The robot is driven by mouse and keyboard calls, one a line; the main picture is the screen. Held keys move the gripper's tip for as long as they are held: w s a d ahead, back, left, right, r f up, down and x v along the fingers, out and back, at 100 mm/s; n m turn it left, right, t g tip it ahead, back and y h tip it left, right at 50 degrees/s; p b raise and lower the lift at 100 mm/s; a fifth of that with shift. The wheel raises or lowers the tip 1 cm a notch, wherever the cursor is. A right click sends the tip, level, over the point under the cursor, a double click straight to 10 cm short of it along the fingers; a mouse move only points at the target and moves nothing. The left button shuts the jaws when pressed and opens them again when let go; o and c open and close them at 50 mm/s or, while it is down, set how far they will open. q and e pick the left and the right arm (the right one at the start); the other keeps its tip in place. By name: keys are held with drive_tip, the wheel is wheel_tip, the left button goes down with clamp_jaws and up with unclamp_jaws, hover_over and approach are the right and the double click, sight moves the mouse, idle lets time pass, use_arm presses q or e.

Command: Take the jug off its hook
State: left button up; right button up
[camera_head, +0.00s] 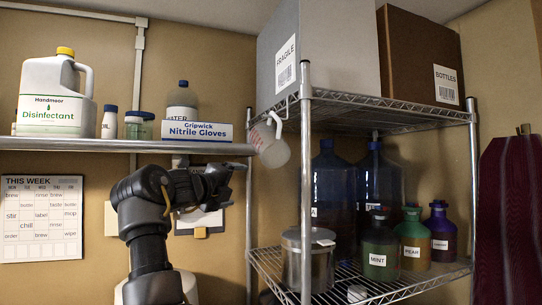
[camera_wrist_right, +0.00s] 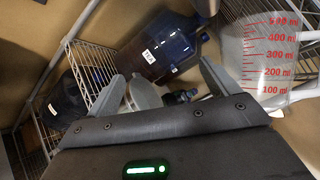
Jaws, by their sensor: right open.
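The jug (camera_head: 271,143) is a clear measuring jug with red markings. It hangs tilted from a hook (camera_head: 276,118) at the left front corner of the wire rack. In the right wrist view the jug (camera_wrist_right: 258,55) is large at the upper right, with red millilitre marks, partly cut off by the frame edge. My right gripper (camera_head: 236,182) is below and left of the jug in the head view, apart from it. Its two fingers (camera_wrist_right: 160,75) are spread with nothing held, and the jug lies outside them, to the right. My left gripper is not in view.
The wire rack (camera_head: 306,190) holds large blue bottles (camera_head: 333,190), a steel pot (camera_head: 296,255) and several small bottles. A grey box (camera_head: 330,50) and a brown box (camera_head: 410,60) stand on top. A wall shelf (camera_head: 125,145) with a disinfectant jug (camera_head: 55,95) and glove box (camera_head: 197,131) is left.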

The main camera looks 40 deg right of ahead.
sight(258, 142)
drive_tip(key=s+a+r+m+g+h, duration=0.1)
drive_tip(key=s+a+r+m+g, duration=0.25)
drive_tip(key=s+r, duration=0.65)
drive_tip(key=shift+t, duration=0.35)
drive_tip(key=w+d+p, duration=0.1)
drive_tip(key=d+p, duration=0.2)
drive_tip(key=w+d+r+p, duration=0.1)
drive_tip(key=shift+w+d, duration=0.3)
drive_tip(key=shift+d, duration=0.05)
drive_tip(key=shift+d+f, duration=0.1)
drive_tip(key=shift+d, duration=0.3)
drive_tip(key=shift+w+d+r+p, duration=0.1)
drive_tip(key=shift+d+r+p, duration=0.1)
drive_tip(key=shift+p, duration=0.45)
drive_tip(key=p+x, duration=0.1)
drive_tip(key=x, duration=0.1)
drive_tip(key=p+x, duration=0.2)
drive_tip(key=shift+d, duration=0.15)
drive_tip(key=shift+d+f, duration=0.2)
drive_tip(key=shift+d, duration=0.15)
drive_tip(key=shift+a+r, duration=0.1)
drive_tip(key=shift+a, duration=0.2)
drive_tip(key=c, duration=0.8)
drive_tip(key=shift+d, duration=0.2)
